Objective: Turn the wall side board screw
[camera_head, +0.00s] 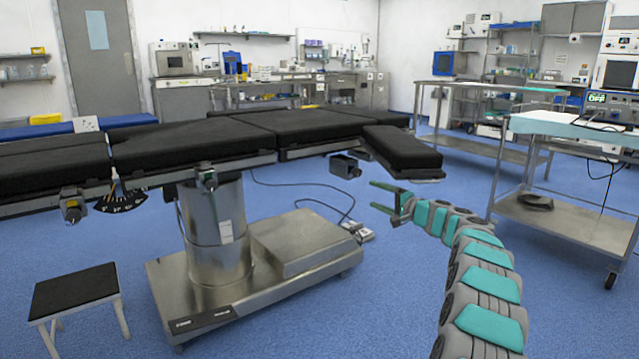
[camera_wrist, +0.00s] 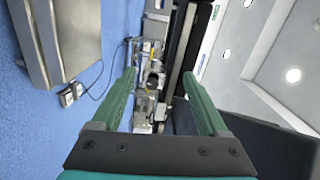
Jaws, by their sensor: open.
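The operating table (camera_head: 230,135) has black padded sections on a steel column. A short black padded board (camera_head: 402,148) sticks out at its right end. A dark block-like fitting (camera_head: 345,166) hangs under the table edge beside that board. A metal knob fitting (camera_head: 72,207) sits on the near rail at the left, and another small fitting (camera_head: 207,178) is on the rail above the column. I cannot tell which fitting is the wall side board screw. My gripper (camera_head: 377,197) is open and empty, below the short board and apart from the fittings. Its two green fingers also show in the wrist view (camera_wrist: 159,76).
The table's steel base (camera_head: 310,245) stands on the blue floor, with a cable and foot pedal (camera_head: 357,231) beside it. A step stool (camera_head: 75,290) is at the lower left. Steel trolleys (camera_head: 565,215) stand at right. Floor between table and trolleys is mostly clear.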

